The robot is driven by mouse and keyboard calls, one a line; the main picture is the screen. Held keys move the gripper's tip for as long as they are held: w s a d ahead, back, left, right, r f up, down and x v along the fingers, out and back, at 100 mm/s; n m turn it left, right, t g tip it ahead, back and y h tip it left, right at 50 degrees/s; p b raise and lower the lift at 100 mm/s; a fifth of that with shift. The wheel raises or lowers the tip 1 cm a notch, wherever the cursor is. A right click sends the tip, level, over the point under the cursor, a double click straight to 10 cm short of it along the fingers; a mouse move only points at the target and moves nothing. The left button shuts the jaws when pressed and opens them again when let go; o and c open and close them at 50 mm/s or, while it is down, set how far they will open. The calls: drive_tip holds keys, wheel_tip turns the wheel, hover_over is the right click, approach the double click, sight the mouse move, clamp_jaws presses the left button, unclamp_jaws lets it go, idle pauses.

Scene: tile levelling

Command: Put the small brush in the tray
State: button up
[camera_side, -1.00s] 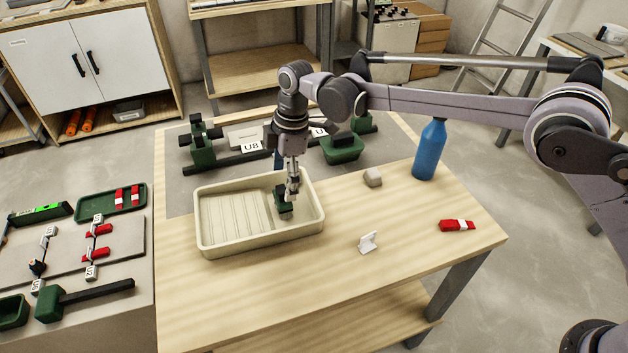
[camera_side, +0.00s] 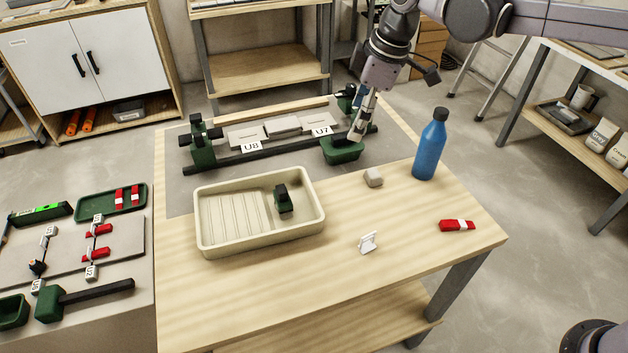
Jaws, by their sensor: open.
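The small brush (camera_side: 283,198), dark green and black, lies inside the cream tray (camera_side: 211,246), towards the tray's right side. It touches nothing but the tray as far as I can see. My gripper (camera_side: 358,136) is away from the tray, up and to the right, over the green bin (camera_side: 343,153) at the back of the table. Its jaws are open; their tips are small and partly merge with the bin's edge, so I cannot tell whether they touch it.
The table's front is clear.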

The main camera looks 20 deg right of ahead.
drive_tip(key=s+d+r+m+t, duration=0.2)
drive_tip(key=s+d+m, duration=0.3)
drive_tip(key=s+d, duration=0.55)
drive_tip(key=s+d+f+m+t+h, duration=0.2)
drive_tip(key=s+d+f+m, duration=0.4)
drive_tip(key=s+d, duration=0.4)
drive_tip(key=shift+s+d+f+m+t, duration=0.2)
drive_tip(key=shift+s+f+m+t, duration=0.1)
drive_tip(key=shift+s+m+t, duration=0.25)
